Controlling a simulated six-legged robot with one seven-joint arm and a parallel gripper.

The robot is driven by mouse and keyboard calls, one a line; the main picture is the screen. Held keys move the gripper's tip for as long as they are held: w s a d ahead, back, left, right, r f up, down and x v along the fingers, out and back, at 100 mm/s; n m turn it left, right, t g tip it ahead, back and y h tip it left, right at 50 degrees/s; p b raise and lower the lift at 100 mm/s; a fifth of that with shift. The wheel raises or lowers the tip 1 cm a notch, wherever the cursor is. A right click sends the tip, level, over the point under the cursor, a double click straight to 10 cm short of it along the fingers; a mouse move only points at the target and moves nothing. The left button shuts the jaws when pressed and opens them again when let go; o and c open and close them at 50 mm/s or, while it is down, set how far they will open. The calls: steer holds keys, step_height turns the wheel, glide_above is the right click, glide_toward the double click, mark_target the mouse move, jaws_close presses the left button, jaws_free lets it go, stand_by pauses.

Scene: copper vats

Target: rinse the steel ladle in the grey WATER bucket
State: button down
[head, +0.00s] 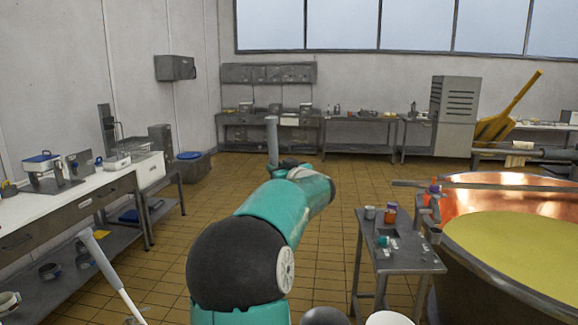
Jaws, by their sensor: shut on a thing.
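My teal arm reaches forward from the bottom centre in the head view. My gripper (284,164) is at its far end, small and partly hidden by my own arm. It is shut on a grey upright bar, which looks like the handle of the steel ladle (272,138). The ladle's bowl cannot be made out. Two round rims show at the bottom edge, a dark grey one (325,317) and a white one (388,318). Both are cut off by the frame. No WATER label is readable, so I cannot tell whether the dark one is the water bucket.
A copper vat (487,276) with yellow contents stands at the right. A small steel table (410,263) with jars is beside it. A long bench (62,209) runs along the left, with a pale-handled tool (118,280) in front. Tiled floor (225,190) lies open towards the back benches.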

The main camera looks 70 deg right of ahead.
steer(key=w+a+f+n, duration=0.4)
steer(key=w+a, duration=0.8)
steer(key=a, duration=0.1)
steer(key=w+a+f+n, duration=0.4)
steer(key=w+a, duration=0.8)
steer(key=a, duration=0.1)
steer(key=w+a+f+n, duration=0.2)
steer(key=w+a+f, duration=0.2)
steer(key=f, duration=0.4)
steer(key=w+a+f+n, duration=0.3)
steer(key=w+a+f, duration=0.2)
steer(key=f, duration=0.3)
steer(key=w+a+f+n, duration=0.3)
steer(key=w+a+f, duration=0.2)
steer(key=f, duration=0.4)
steer(key=shift+a, duration=0.75)
steer(key=shift+f, duration=0.1)
stand_by(0.4)
